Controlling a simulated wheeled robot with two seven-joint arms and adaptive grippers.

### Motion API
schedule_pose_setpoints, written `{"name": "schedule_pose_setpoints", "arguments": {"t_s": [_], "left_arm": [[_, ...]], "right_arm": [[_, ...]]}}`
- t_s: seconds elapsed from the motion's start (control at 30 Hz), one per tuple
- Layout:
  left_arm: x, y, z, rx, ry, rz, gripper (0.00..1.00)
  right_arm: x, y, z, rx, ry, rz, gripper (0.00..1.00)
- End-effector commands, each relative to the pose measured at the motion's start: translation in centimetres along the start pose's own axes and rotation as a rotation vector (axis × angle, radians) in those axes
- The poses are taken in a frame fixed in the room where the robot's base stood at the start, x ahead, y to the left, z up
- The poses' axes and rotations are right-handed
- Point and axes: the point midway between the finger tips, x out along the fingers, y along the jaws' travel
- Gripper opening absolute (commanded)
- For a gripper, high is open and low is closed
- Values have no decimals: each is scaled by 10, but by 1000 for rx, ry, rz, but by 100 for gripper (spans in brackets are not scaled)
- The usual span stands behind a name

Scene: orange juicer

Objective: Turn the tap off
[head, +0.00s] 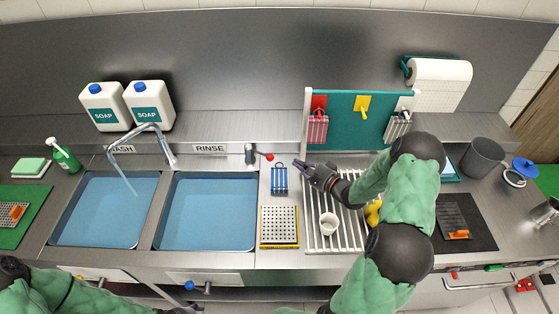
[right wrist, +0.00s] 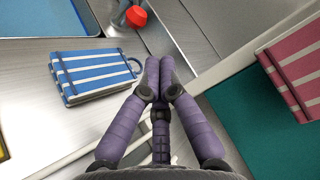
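The tap's curved spout (head: 140,130) arches over the left sink, and a thin stream of water (head: 123,174) runs from it into that sink. A small metal fitting (head: 249,154) with a red knob (head: 269,157) stands on the ledge behind the right sink. The red knob also shows at the top of the right wrist view (right wrist: 136,17). My right gripper (head: 307,168) is right of the knob and apart from it. In the right wrist view its purple fingers (right wrist: 160,78) meet at the tips with nothing between them. My left gripper is out of view.
A draining rack with a white cup (head: 328,223) is below the right gripper. A teal panel (head: 345,130) with hanging cloths stands behind it. Soap bottles (head: 148,104) stand behind the tap.

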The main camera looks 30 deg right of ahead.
Motion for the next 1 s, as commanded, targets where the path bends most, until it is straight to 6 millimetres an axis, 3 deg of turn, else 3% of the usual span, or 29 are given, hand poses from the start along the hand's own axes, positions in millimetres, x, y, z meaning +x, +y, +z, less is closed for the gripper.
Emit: {"name": "schedule_pose_setpoints", "arguments": {"t_s": [0.03, 0.17, 0.67, 0.87, 1.0], "left_arm": [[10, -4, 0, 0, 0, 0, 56], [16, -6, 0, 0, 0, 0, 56], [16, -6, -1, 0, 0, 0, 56], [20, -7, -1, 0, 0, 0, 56], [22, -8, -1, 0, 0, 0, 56]], "right_arm": [[1, 10, -4, 0, 0, 0, 0], [2, 16, -6, 0, 0, 0, 0], [4, 16, -6, -1, -1, 0, 0], [26, 17, -5, -2, -3, -1, 0], [50, 17, -5, -2, -5, -1, 0]]}}
